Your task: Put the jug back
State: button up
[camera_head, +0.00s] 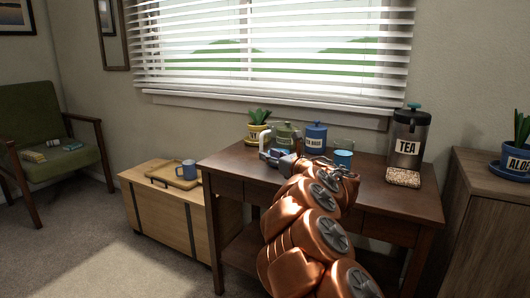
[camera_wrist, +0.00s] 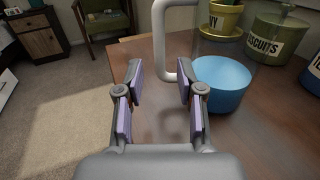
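A clear jug with a pale grey handle (camera_wrist: 159,40) and a blue lower part (camera_wrist: 222,84) stands on the dark wooden desk (camera_wrist: 262,150) in the wrist view. In the head view its pale handle (camera_head: 264,139) shows at the desk's left part, and my arm and gripper partly hide the rest. My gripper (camera_wrist: 160,82) is open and empty, its two purple-padded fingers apart. The handle lines up with the gap between the fingertips, nearer the right finger, and seems just beyond them. I see no contact with it.
Behind the jug stand a yellow plant pot (camera_head: 258,135), a green biscuit canister (camera_head: 285,133) and a blue canister (camera_head: 315,137). A low cabinet (camera_head: 160,208) bears a tray and mug.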

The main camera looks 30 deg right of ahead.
jog(key=shift+s+d+p, duration=0.15)
jog(key=shift+s+p, duration=0.1)
jog(key=shift+s, duration=1)
jog(key=shift+s+d+p, duration=0.2)
jog(key=shift+s+p, duration=0.1)
jog(key=shift+s, duration=0.95)
jog(key=shift+s+d+p, duration=0.15)
jog(key=shift+s+p, duration=0.1)
jog(key=shift+s, duration=1)
